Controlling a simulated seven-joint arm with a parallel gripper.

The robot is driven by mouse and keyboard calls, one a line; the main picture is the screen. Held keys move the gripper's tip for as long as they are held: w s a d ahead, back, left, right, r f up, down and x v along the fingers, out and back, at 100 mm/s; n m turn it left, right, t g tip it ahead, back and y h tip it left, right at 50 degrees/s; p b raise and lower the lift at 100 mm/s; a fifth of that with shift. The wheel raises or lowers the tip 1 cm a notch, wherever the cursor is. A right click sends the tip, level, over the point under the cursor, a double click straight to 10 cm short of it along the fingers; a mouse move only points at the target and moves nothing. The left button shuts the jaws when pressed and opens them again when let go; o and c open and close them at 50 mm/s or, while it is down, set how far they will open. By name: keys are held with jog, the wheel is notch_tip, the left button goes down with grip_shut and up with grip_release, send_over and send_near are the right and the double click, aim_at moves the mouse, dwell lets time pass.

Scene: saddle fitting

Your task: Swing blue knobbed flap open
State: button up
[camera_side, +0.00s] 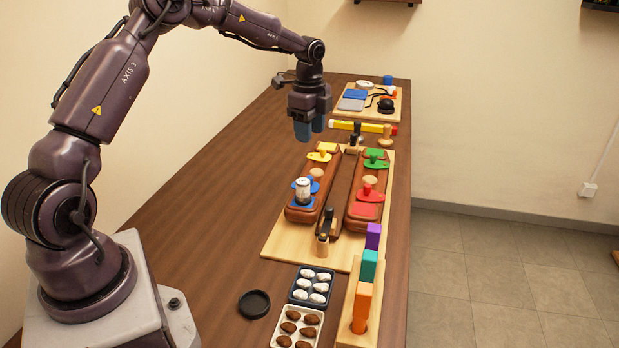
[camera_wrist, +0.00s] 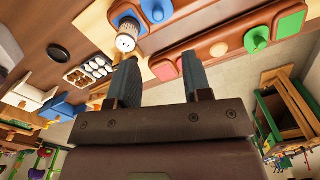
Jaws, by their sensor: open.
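The can stands on or over a blue panel. In the wrist view the blue knob (camera_wrist: 157,11) shows near the top, beside the can (camera_wrist: 125,42). My gripper (camera_side: 310,130) is open and empty, with blue-grey fingertips pointing down. It is raised above the table, beyond the flap and apart from it. In the wrist view its two fingers (camera_wrist: 162,80) are spread.
Yellow (camera_side: 319,156), green (camera_side: 376,162) and red (camera_side: 370,194) knobbed flaps share the board, with dark posts between the brown pieces. Trays of white and brown pieces (camera_side: 299,324), a black lid (camera_side: 254,304) and coloured blocks (camera_side: 369,266) stand nearer. The table's left side is clear.

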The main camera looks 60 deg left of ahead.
aim_at(310, 177)
jog(key=shift+m, duration=0.4)
notch_tip(310, 177, down, 13)
grip_shut()
